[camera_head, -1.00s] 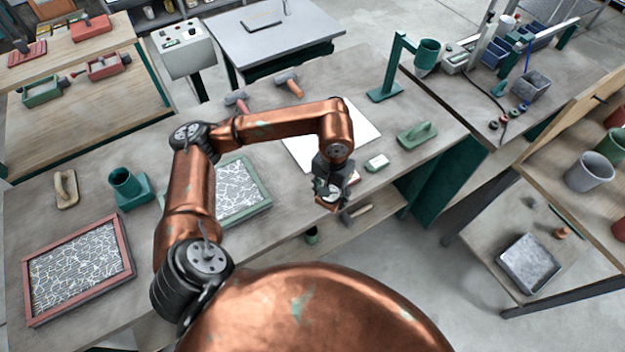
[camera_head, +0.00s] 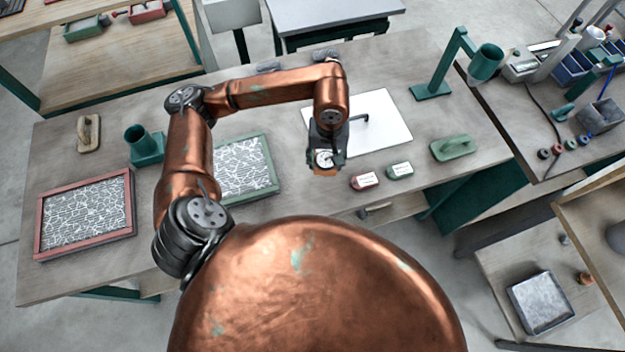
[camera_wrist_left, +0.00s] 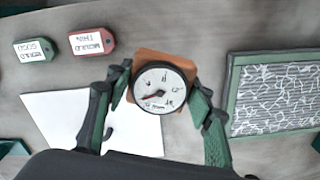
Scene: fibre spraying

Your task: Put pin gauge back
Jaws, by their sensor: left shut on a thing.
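The pin gauge has a round white dial with a dark rim on an orange-brown block; it shows in the left wrist view (camera_wrist_left: 163,88) and the head view (camera_head: 324,160). My left gripper (camera_head: 326,160) is shut on it, with a finger on each side of the dial in the left wrist view (camera_wrist_left: 160,95). It holds the gauge near the table's front edge, by the white sheet (camera_head: 385,130). The gauge's underside is hidden, so I cannot tell whether it touches the table. My right gripper is not in view.
A red tag (camera_head: 365,182) and a green tag (camera_head: 399,170) lie right of the gauge. A green-framed fibre panel (camera_head: 272,170) is left of it, a red-framed one (camera_head: 130,215) farther left. A green-handled float (camera_head: 454,147) and a cup stand (camera_head: 432,90) are to the right.

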